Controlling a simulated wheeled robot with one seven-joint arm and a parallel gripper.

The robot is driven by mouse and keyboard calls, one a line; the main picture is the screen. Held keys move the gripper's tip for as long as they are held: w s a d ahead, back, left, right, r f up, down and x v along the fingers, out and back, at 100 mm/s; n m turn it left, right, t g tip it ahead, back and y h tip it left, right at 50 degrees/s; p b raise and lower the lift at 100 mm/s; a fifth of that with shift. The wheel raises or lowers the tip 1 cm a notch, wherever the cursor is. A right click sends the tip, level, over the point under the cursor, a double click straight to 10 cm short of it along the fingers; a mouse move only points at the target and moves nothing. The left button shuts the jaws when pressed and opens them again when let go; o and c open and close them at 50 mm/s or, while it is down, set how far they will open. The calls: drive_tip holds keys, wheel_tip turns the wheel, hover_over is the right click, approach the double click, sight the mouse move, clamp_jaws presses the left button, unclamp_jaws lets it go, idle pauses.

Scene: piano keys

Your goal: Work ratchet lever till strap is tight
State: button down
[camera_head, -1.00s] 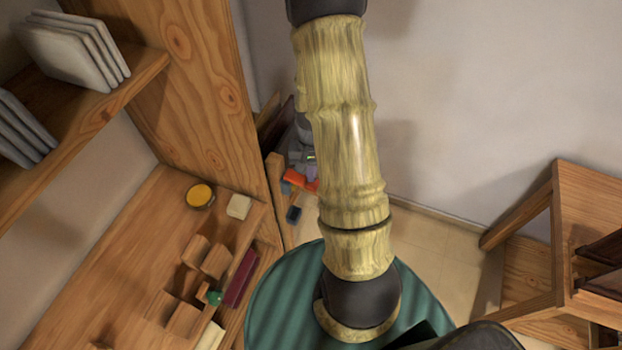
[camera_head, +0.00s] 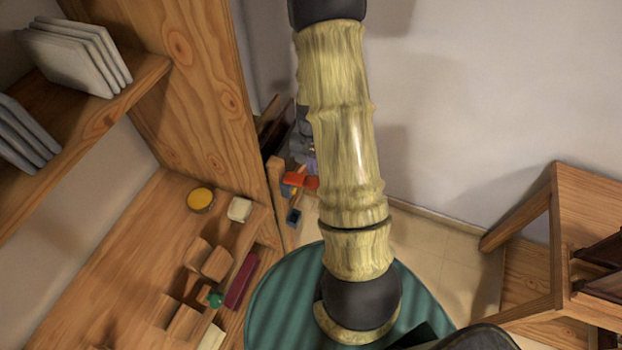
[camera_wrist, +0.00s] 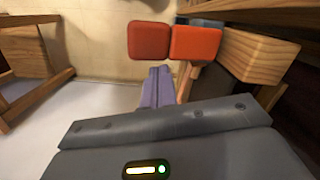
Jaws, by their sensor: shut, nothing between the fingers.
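In the wrist view, a red block (camera_wrist: 149,41) and an orange block (camera_wrist: 195,43) sit side by side beyond my gripper (camera_wrist: 158,72), by the end of a wooden beam (camera_wrist: 250,55). They look like the ratchet's handle parts, but I cannot tell which is the lever. My purple-grey fingers are shut and empty, with their tips just short of the blocks; contact is unclear. In the head view, the orange-red piece (camera_head: 296,180) shows at the side of the wooden cabinet, partly behind my arm. A dark blue piece (camera_head: 293,216) hangs below it. The strap is not clearly seen.
The wooden cabinet (camera_head: 205,85) stands at left, with shelves, small blocks and a yellow-topped round container (camera_head: 200,199). A wooden table-like piece (camera_head: 565,240) stands at right. The pale wall (camera_head: 480,100) and some bare floor lie between them.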

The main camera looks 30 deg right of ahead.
wheel_tip(320, 180, up, 17)
drive_tip(key=w+d+b, duration=0.1)
drive_tip(key=b, duration=0.1)
drive_tip(key=shift+w, duration=0.2)
drive_tip(key=shift+a, duration=0.1)
idle(1.0)
drive_tip(key=s+a+f+n+t, duration=0.2)
drive_tip(key=s+a+n, duration=0.4)
drive_tip(key=s+a, duration=0.3)
drive_tip(key=a+t, duration=0.1)
drive_tip(key=a, duration=0.3)
drive_tip(key=shift+s+a+n+t+h, duration=0.25)
drive_tip(key=shift+a+n+t+h, duration=0.05)
drive_tip(key=shift+a+n, duration=0.1)
drive_tip(key=shift+w+r, duration=0.1)
